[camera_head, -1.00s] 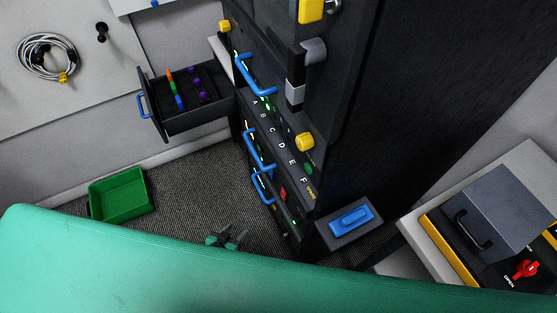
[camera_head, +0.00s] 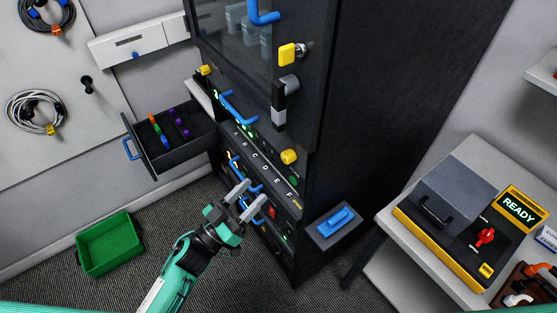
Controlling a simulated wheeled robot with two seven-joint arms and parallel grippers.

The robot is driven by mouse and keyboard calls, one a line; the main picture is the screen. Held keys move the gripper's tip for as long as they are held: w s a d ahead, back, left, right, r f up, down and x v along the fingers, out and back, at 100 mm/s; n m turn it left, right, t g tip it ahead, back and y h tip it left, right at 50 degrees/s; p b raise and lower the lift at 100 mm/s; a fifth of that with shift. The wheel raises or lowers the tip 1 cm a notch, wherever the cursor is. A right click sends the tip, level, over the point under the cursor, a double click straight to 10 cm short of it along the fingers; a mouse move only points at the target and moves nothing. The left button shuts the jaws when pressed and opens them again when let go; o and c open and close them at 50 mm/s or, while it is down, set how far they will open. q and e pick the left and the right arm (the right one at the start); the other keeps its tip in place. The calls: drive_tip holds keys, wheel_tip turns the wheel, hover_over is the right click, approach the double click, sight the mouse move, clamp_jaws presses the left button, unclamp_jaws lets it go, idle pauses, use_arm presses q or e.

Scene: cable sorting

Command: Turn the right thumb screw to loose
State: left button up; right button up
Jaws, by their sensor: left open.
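A yellow thumb screw (camera_head: 289,157) sits at the right end of the lettered panel on the black cabinet's front. Another yellow thumb screw (camera_head: 206,70) is at the panel's far left end. My left gripper (camera_head: 255,190) is open and empty, below and left of the right screw. Its fingers point up and right, in front of the blue handles in the picture. It is apart from the right screw. I cannot tell its depth gap to the handles. My right gripper is not in view.
The black cabinet (camera_head: 400,80) has an open drawer (camera_head: 165,160) with coloured pieces on its left side. A blue handle on a grey plate (camera_head: 334,226) juts out low on the right. A green bin (camera_head: 108,243) lies on the floor. A device with a READY sign (camera_head: 519,208) stands on the right.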

sight(284, 159)
use_arm(q)
drive_tip(key=p+x, duration=0.3)
drive_tip(key=x, duration=0.7)
drive_tip(key=shift+w+d+r, duration=0.1)
drive_tip(key=shift+d+r, duration=0.05)
drive_tip(key=c, duration=1)
